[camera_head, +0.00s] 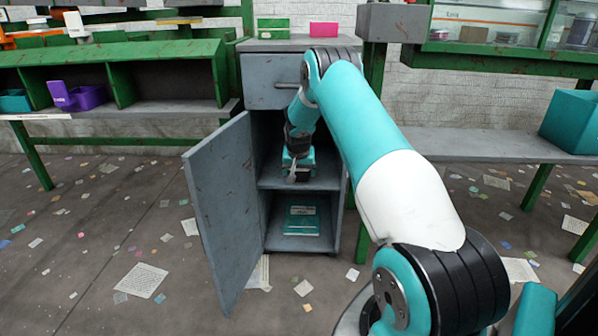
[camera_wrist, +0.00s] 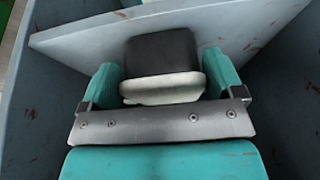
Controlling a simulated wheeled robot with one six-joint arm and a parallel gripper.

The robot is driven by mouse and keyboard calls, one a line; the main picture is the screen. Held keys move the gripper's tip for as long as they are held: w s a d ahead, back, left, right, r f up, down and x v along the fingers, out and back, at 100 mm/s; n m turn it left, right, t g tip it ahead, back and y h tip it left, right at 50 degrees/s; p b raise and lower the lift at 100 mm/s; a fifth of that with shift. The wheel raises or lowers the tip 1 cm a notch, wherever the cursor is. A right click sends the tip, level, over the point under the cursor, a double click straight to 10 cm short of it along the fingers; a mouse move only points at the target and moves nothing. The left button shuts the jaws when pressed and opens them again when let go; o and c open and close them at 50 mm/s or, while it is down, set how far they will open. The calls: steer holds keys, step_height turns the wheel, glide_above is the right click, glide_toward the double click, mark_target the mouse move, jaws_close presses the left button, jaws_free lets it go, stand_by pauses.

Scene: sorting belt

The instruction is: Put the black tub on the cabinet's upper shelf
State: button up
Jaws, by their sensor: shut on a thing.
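The black tub (camera_wrist: 160,52), with a pale band along its near side, sits between the two teal fingers of my gripper (camera_wrist: 163,80) in the wrist view. The gripper is shut on it. In the head view my gripper (camera_head: 298,174) reaches into the open grey cabinet (camera_head: 270,66), just over the upper shelf (camera_head: 327,180). The tub is mostly hidden there by my arm. In the wrist view a grey shelf board (camera_wrist: 80,42) lies behind the tub. I cannot tell whether the tub touches it.
The cabinet door (camera_head: 225,210) stands open to the left. A teal box or book (camera_head: 303,220) lies on the bottom shelf. A green box (camera_head: 273,28) and a pink box (camera_head: 323,29) are on the cabinet top. Green-framed benches flank the cabinet; paper scraps litter the floor.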

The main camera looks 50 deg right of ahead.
steer(key=o, duration=0.7)
steer(key=shift+f, duration=0.1)
steer(key=shift+c, duration=0.2)
steer(key=shift+r, duration=0.3)
steer(key=p+v, duration=0.1)
steer(key=v, duration=0.2)
steer(key=shift+p, duration=0.35)
steer(key=s+a+p, duration=0.3)
steer(key=s+a, duration=0.4)
steer(key=a, duration=0.2)
steer(key=s+a+r+n+y, duration=0.2)
steer(key=a+r+n, duration=0.2)
steer(key=a+r, duration=0.6)
steer(key=s+a+r+n+y, duration=0.3)
steer(key=a+r, duration=0.3)
steer(key=a, duration=0.9)
steer(key=s+a+r+n+g+y, duration=0.1)
steer(key=s+a+r+n, duration=0.2)
steer(key=s, duration=0.4)
steer(key=s+a+r+n+g, duration=0.1)
steer(key=s+a+r+n, duration=0.2)
steer(key=s+a, duration=0.3)
steer(key=s+a+r+n+y, duration=0.1)
steer(key=s+a+r+n, duration=0.2)
steer(key=s, duration=0.6)
steer(key=shift+a+r+n+g+y, duration=0.35)
steer(key=shift+a+n, duration=0.25)
steer(key=shift+a, duration=0.4)
